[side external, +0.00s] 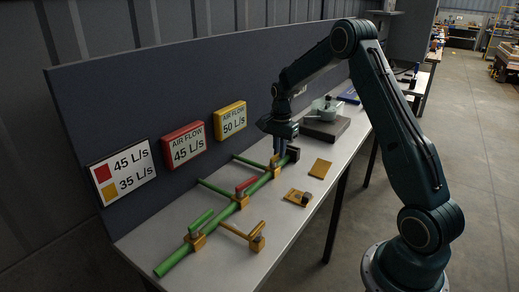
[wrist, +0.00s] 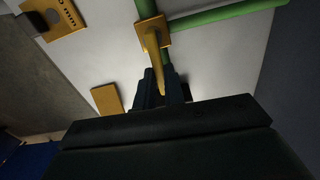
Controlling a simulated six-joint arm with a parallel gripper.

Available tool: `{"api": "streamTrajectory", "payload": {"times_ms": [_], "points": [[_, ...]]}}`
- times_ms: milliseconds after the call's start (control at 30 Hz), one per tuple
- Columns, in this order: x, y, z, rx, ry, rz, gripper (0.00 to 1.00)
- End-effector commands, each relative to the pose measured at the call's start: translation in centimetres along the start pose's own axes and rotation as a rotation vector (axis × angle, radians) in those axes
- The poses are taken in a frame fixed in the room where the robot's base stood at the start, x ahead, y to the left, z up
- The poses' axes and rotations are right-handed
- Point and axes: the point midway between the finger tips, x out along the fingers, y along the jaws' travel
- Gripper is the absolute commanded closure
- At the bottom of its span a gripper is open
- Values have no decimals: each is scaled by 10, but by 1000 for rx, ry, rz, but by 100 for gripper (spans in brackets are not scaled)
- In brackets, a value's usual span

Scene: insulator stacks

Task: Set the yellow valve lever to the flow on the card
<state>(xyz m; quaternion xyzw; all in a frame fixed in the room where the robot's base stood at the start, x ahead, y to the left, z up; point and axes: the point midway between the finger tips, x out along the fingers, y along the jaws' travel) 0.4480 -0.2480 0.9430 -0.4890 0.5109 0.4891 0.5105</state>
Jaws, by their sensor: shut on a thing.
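The card (side external: 122,172) on the back panel shows a red square beside 45 L/s and a yellow-orange square beside 35 L/s. The yellow display (side external: 230,119) reads AIR FLOW 50 L/s. The red display (side external: 182,145) reads AIR FLOW 45 L/s. My gripper (side external: 277,150) is down at the far part of the green pipe, mostly hiding the yellow valve there. In the wrist view, the yellow valve lever (wrist: 152,42) runs from its square mount to between the fingers of my gripper (wrist: 160,85), which is shut on it.
The green pipe (side external: 217,220) runs along the table (side external: 300,222) with side branches. A red lever (side external: 246,184) and a green lever (side external: 200,221) sit nearer the camera. Yellow plates (side external: 320,168), a dark block with a pot (side external: 323,112) and the back panel (side external: 100,95) stand around.

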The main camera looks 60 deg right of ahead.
Motion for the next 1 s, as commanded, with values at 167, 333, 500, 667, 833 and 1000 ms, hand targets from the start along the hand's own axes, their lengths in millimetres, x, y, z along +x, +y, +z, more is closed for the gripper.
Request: {"api": "streamTrajectory", "payload": {"times_ms": [167,333,500,667,833,1000], "points": [[-1,3,0,73,0,-1,100],[-1,7,1,192,0,-1,100],[-1,11,2,311,0,-2,100],[-1,14,3,385,-1,-1,100],[-1,14,3,399,-1,-1,100],[-1,14,3,398,-1,-1,100]]}}
